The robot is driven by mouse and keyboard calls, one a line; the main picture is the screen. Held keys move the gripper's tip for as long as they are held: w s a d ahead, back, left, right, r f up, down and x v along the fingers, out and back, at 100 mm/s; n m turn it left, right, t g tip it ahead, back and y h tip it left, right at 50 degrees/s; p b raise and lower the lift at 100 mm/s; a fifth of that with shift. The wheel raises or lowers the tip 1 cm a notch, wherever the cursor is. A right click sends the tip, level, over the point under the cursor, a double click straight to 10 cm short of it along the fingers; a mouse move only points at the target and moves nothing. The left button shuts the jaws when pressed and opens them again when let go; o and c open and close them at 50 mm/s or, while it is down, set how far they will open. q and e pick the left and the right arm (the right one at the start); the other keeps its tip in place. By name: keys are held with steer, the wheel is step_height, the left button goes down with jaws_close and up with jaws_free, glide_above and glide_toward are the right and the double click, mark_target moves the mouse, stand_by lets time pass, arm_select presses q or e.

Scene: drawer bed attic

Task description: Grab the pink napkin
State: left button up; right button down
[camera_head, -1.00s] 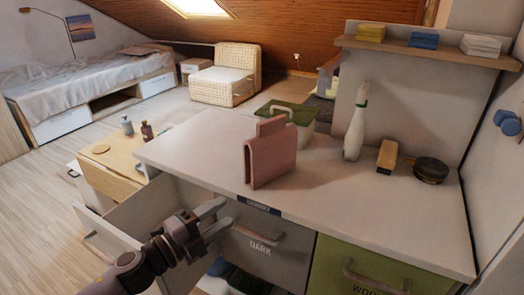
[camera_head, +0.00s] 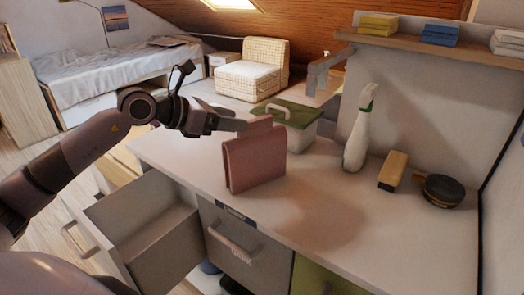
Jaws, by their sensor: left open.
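The pink napkin (camera_head: 256,162) stands upright and folded on the white countertop, near its front edge. A narrower pink flap rises at its top. My left gripper (camera_head: 234,117) comes in from the left at about the height of the napkin's top. Its fingers are open and empty, and they point right toward the napkin's upper left edge. In the picture the tip of one finger meets that edge, but I cannot tell whether it touches. My right gripper is not in view.
Behind the napkin is a box with a green lid (camera_head: 284,115). A white spray bottle (camera_head: 359,135), a brush (camera_head: 393,170) and a dark round tin (camera_head: 441,190) stand to the right. An open drawer (camera_head: 150,230) juts out below left. The countertop's right front is clear.

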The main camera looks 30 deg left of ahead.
mark_target(253, 120)
arm_select(q)
steer(key=shift+p+x, duration=0.45)
steer(key=shift+x, duration=0.5)
steer(key=w+d, duration=0.1)
steer(key=w+d+f+p, duration=0.1)
steer(key=w, duration=0.1)
steer(key=shift+d+f, duration=0.1)
steer(key=shift+d, duration=0.15)
steer(key=shift+w+d+f, duration=0.15)
steer(key=shift+w+f, duration=0.1)
jaws_close()
